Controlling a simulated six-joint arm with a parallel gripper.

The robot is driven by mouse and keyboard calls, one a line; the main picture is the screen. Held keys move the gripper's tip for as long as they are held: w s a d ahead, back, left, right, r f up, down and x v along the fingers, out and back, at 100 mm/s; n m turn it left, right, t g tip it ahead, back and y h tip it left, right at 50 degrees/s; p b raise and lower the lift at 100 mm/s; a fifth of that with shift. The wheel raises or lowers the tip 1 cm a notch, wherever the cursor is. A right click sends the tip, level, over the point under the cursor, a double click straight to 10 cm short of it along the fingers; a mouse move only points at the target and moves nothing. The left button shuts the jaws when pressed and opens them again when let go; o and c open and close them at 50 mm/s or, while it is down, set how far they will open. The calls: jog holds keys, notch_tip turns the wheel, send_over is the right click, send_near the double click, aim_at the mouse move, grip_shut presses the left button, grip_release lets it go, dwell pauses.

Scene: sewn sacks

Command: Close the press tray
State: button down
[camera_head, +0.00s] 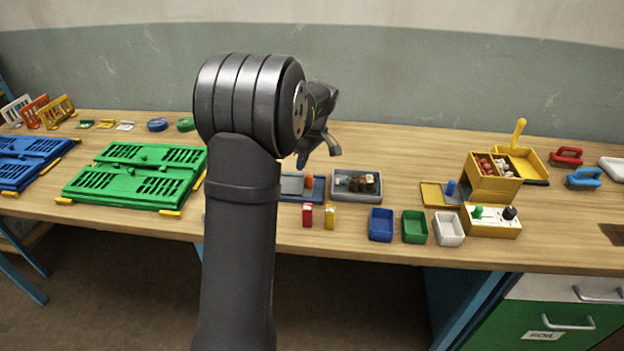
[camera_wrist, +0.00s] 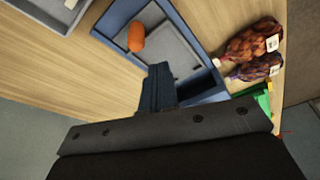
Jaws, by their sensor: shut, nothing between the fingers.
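A blue tray frame (camera_head: 318,190) with a grey plate and an upright orange knob (camera_head: 309,182) lies on the table, partly hidden behind my arm. In the wrist view, the blue frame (camera_wrist: 112,18), its grey plate (camera_wrist: 172,50) and the orange knob (camera_wrist: 136,37) show closer. My gripper (camera_head: 319,149) is shut and empty above this tray; in the wrist view its dark blue fingers (camera_wrist: 158,84) overlap the frame's near side. I cannot tell whether they touch. A second grey plate with a blue knob (camera_head: 450,188) lies beside the yellow box (camera_head: 492,186) at right.
A grey tray of small items (camera_head: 370,196) stands right of the blue tray. Small bins (camera_head: 414,228) line the front edge. Mesh sacks (camera_wrist: 250,42) lie beside the tray. A green rack (camera_head: 130,178) is at left.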

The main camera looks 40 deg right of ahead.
aim_at(300, 190)
jog(key=s+d+r+m+t+h, duration=0.1)
jog(key=s+d+m+t, duration=0.15)
jog(key=s+m, duration=0.4)
jog(key=s+d+r+m+t+h, duration=0.1)
jog(key=s+d+m+t, duration=0.15)
jog(key=s+m, duration=0.45)
jog(key=shift+m, duration=0.45)
jog(key=x, duration=1.1)
jog(key=shift+w+d, duration=0.1)
jog(key=shift+d, duration=0.15)
jog(key=shift+w+a+r, duration=0.2)
jog(key=shift+w+a, duration=0.55)
jog(key=shift+w, duration=0.35)
jog(key=shift+w+a, duration=0.3)
jog(key=shift+w, duration=0.25)
jog(key=shift+w+a, duration=2.15)
jog(key=shift+a, duration=0.05)
jog(key=shift+s, duration=0.1)
